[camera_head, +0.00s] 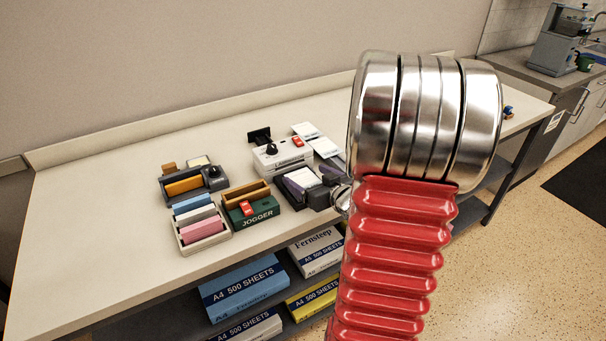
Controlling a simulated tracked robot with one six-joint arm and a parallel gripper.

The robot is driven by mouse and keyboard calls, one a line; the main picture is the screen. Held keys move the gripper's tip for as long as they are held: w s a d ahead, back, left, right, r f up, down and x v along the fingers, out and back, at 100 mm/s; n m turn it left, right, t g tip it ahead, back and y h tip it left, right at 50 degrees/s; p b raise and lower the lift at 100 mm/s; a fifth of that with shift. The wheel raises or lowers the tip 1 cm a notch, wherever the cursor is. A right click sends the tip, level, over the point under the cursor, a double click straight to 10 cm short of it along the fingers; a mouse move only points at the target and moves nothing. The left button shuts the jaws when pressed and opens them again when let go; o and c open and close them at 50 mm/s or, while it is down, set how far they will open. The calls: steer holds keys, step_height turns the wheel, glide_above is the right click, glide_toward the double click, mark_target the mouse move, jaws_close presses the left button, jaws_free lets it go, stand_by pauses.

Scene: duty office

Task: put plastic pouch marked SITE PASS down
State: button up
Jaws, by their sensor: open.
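My gripper (312,190) shows as dark grey parts low over the table, just left of my red and chrome arm, which hides much of it. It is open. A small white flat piece (303,177) with a purple edge lies at the jaws; it may be the pouch, but I cannot read SITE PASS on it. I cannot tell whether it touches a finger or what it rests on. Two white cards (306,130) lie farther back on the table.
The long pale table (100,205) is clear at its left. A white machine (281,156), a green box marked JOGGER (256,213), a tray of coloured blocks (205,242) and a grey tray with an orange block (183,187) crowd the middle. Paper packs (243,289) fill the shelf below.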

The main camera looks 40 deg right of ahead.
steer(key=v, duration=0.7)
steer(key=shift+s+r, duration=0.2)
steer(key=shift+s, duration=0.15)
stand_by(0.4)
steer(key=w+a+r+g+h, duration=0.2)
steer(key=w+a+r+g, duration=0.15)
steer(key=a+r, duration=0.5)
steer(key=s+a+n+g+y, duration=0.1)
steer(key=s+a, duration=0.5)
steer(key=a, duration=0.6)
steer(key=s+a+n+g+y, duration=0.1)
steer(key=s+a+g+y, duration=0.3)
steer(key=a, duration=0.8)
steer(key=shift+s+f+n, duration=0.3)
steer(key=shift+s+f, duration=0.05)
steer(key=shift+s, duration=0.7)
